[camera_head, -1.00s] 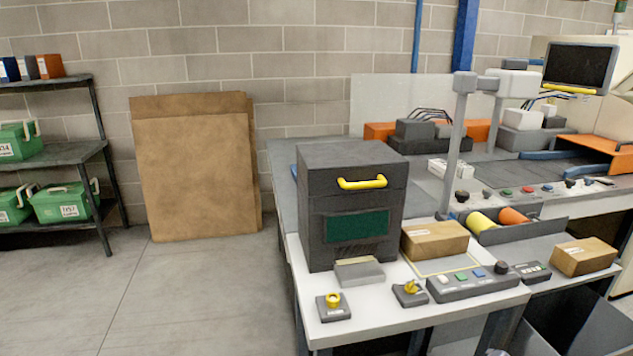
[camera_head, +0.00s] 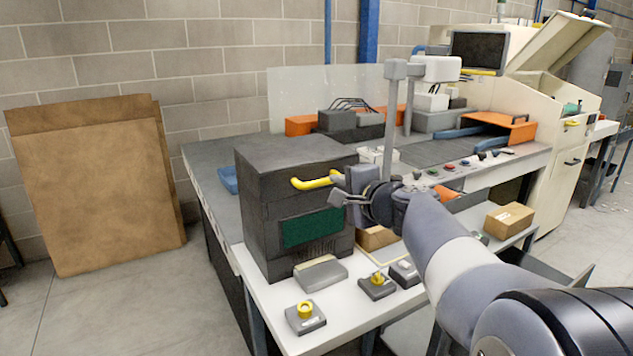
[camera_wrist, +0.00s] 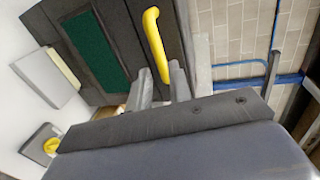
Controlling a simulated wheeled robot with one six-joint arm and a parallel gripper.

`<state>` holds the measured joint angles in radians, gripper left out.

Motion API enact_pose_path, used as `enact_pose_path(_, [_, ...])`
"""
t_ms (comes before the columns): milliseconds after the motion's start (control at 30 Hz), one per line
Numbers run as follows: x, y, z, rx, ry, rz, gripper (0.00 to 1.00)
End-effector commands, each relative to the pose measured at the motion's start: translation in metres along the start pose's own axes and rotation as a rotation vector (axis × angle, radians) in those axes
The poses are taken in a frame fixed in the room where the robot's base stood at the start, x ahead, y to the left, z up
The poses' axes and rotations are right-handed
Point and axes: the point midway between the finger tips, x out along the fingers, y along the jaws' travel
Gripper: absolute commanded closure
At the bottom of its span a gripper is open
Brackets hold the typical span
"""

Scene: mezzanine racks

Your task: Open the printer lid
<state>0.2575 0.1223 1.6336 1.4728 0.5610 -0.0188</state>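The printer (camera_head: 270,209) is a dark grey box with a green front panel (camera_head: 310,227), standing on a white-topped bench. Its lid (camera_head: 290,155) is the upper part and is down. A yellow bar handle (camera_head: 310,184) runs across the lid's front; it also shows in the wrist view (camera_wrist: 153,38). My gripper (camera_head: 340,188) is in front of the printer at the handle's right end. In the wrist view my two fingers (camera_wrist: 160,90) stand apart, with the near end of the handle just beyond or between their tips. I cannot tell whether they touch it.
A grey block (camera_head: 320,273), a yellow-knobbed box (camera_head: 305,315) and a second knob box (camera_head: 377,285) lie before the printer. A cardboard box (camera_head: 376,238) sits to its right, partly behind my arm. Brown boards (camera_head: 92,185) lean on the wall; floor is clear at left.

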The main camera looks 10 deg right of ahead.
Motion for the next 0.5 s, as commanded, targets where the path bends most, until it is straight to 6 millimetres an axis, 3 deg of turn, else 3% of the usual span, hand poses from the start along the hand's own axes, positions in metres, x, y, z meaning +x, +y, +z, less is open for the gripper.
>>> enact_pose_path(200, [0.040,0.000,0.001,0.001,-0.003,0.003,0.80])
enact_pose_path(500, [0.069,0.000,0.000,0.000,0.000,0.001,0.80])
